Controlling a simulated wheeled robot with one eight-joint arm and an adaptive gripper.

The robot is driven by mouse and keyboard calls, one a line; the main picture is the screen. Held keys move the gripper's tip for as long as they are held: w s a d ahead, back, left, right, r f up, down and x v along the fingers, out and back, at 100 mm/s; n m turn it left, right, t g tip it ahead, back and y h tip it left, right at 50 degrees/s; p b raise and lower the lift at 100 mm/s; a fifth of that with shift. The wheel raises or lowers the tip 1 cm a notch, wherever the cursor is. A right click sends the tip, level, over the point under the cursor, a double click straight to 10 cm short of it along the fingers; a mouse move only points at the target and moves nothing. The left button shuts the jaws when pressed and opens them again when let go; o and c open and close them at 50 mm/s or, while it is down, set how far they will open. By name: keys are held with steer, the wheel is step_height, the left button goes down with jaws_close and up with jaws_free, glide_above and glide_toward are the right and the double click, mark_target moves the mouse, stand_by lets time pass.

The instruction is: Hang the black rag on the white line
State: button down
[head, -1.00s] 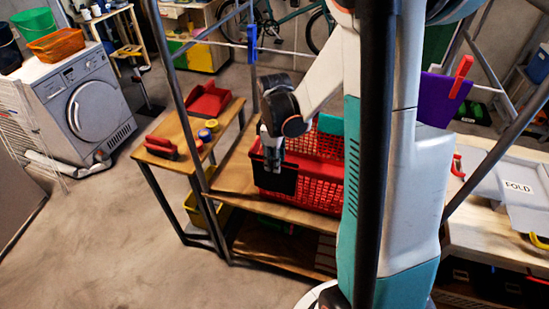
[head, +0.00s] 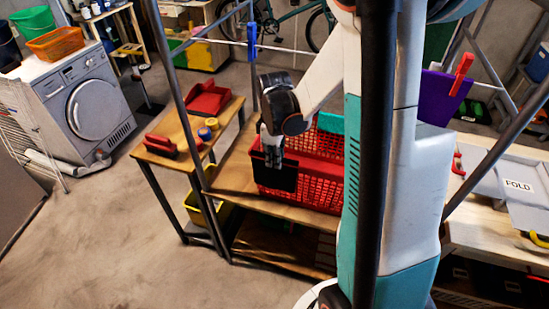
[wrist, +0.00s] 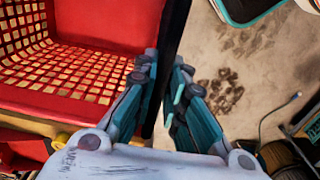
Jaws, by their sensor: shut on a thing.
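My gripper (head: 272,152) is shut on the black rag (head: 281,178). The rag hangs down in front of the left end of the red basket (head: 318,191). In the wrist view the rag (wrist: 166,72) shows as a dark strip between the fingers of my gripper (wrist: 163,78). The white line (head: 285,49) runs across the frame at the back, above and beyond my gripper, partly hidden by my arm. A blue clip (head: 252,42) sits on the line. A purple cloth (head: 443,97) hangs at the right under a red clip (head: 462,72).
Dark frame posts (head: 180,100) stand near my arm. A teal cloth (head: 331,123) lies at the basket's back rim. A wooden bench (head: 183,127) on the left holds a red tray (head: 209,99) and a red-handled brush (head: 160,146). Open floor lies at the front left.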

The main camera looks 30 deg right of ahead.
steer(key=shift+r+p, duration=2.55)
steer(key=shift+r, duration=1.3)
steer(key=shift+f, duration=0.15)
